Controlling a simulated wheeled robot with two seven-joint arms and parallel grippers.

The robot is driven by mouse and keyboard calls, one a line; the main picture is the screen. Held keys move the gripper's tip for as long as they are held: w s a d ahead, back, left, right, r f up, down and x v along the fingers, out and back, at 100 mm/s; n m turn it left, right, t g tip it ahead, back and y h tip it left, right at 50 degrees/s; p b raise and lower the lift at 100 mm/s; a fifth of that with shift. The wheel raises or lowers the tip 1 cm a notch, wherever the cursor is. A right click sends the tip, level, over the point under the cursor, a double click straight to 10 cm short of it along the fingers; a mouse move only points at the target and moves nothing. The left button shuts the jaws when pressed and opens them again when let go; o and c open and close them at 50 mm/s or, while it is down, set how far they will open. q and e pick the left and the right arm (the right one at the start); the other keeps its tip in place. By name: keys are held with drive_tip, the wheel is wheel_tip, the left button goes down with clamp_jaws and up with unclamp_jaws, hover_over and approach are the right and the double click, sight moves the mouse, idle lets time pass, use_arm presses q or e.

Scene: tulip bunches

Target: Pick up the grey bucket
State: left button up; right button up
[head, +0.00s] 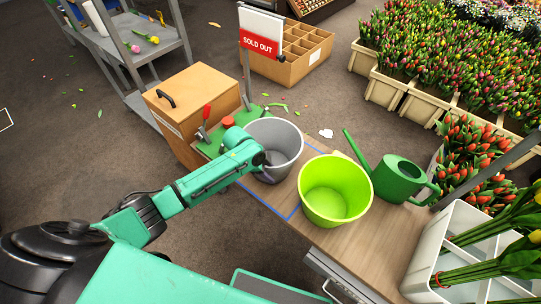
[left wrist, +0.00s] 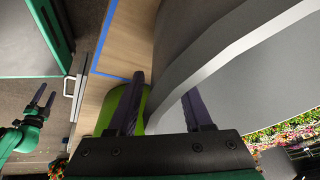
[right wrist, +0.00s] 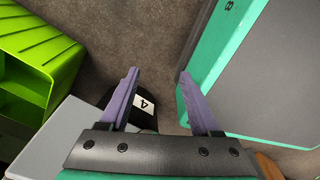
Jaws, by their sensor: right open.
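The grey bucket (head: 285,135) stands upright on the wooden table, at the left of the lime green bucket. My left gripper (head: 266,168) is at its near side, low in the head view and partly hidden by my arm. In the left wrist view the left gripper (left wrist: 163,100) is open, and the grey bucket's wall and rim (left wrist: 215,55) run between and past its fingers. I cannot tell if they touch. My right gripper (right wrist: 155,85) is open and empty, away from the bucket; it also shows in the left wrist view (left wrist: 42,97).
The lime green bucket (head: 336,188) and a green watering can (head: 400,178) stand to the right on the table (head: 375,245). A green board with a red lever (head: 206,115) is close at the left. A sold-out sign (head: 260,42) rises behind. White flower holders (head: 465,225) stand at right.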

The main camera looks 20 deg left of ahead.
use_arm(q)
clamp_jaws()
drive_tip(key=shift+r, duration=0.1)
